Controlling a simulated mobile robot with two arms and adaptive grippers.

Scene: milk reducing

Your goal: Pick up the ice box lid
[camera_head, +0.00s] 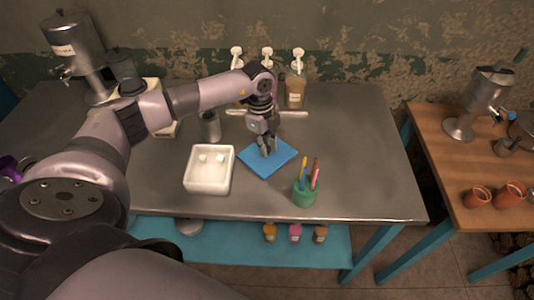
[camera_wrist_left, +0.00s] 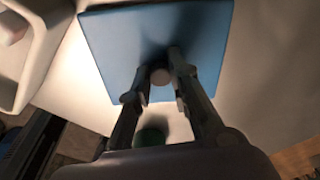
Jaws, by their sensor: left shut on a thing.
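The ice box lid is a flat blue square (camera_head: 281,160) right of the white ice box. It also fills the upper middle of the left wrist view (camera_wrist_left: 110,45), with a round grey knob (camera_wrist_left: 160,76) on it. My left gripper (camera_head: 267,151) points down over the lid, its fingers (camera_wrist_left: 163,80) shut on the knob. I cannot tell whether the lid rests on the table or is slightly raised. The open white ice box (camera_head: 189,182) holds a few white cubes. My right gripper is not in view.
A green cup (camera_head: 304,194) with several coloured sticks stands close to the lid's front right. A grey cup (camera_head: 210,127) is behind the ice box. Pump bottles (camera_head: 295,92) line the back. The metal table's right part (camera_head: 365,150) is clear.

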